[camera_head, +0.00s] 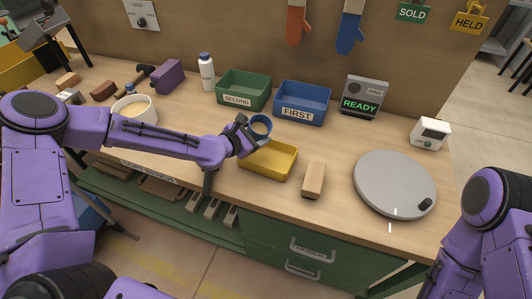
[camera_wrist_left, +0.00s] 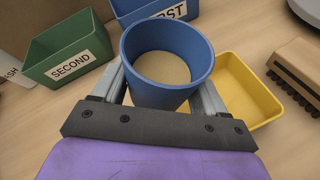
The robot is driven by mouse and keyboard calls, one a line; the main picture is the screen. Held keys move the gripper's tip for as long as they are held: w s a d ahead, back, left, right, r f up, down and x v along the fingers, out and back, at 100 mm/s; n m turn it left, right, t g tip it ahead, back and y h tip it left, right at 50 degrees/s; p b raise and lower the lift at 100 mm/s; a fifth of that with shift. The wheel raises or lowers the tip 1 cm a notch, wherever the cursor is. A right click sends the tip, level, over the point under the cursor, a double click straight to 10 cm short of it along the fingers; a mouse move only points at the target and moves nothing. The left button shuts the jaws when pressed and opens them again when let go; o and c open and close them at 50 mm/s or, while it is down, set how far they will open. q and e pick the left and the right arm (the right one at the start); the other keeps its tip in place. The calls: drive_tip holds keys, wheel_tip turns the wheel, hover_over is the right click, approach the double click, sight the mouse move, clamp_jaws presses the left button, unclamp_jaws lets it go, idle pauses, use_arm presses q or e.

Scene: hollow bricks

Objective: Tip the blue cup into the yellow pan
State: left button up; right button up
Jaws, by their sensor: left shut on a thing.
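The blue cup (camera_head: 261,127) is held in my left gripper (camera_head: 246,127), beside the back left part of the yellow pan. In the left wrist view the cup (camera_wrist_left: 167,58) is between the two fingers of the left gripper (camera_wrist_left: 165,90), and a tan fill shows inside it. The cup looks close to upright. The yellow pan (camera_head: 270,160) lies on the bench, and its visible inside looks empty. In the left wrist view the pan (camera_wrist_left: 262,110) is to the right of the cup, partly hidden. My right arm shows at the lower right, but its gripper is out of view.
A green bin (camera_head: 243,90) marked SECOND and a blue bin (camera_head: 302,102) marked FIRST stand behind the cup. A brush (camera_head: 313,180) lies right of the pan. A round grey disc (camera_head: 394,184) is farther right. A white bowl (camera_head: 134,108) stands at left.

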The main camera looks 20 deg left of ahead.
idle(0.4)
use_arm(q)
drive_tip(key=shift+a+r+m+t+y, duration=0.1)
drive_tip(key=shift+m+t+y, duration=0.2)
drive_tip(key=shift+m, duration=0.3)
drive_tip(key=shift+w+r, duration=0.1)
drive_tip(key=shift+a+m+t+b, duration=0.1)
drive_tip(key=shift+m+t+b, duration=0.2)
drive_tip(key=shift+m+b, duration=0.35)
drive_tip(key=shift+w+y, duration=0.1)
drive_tip(key=shift+y, duration=0.2)
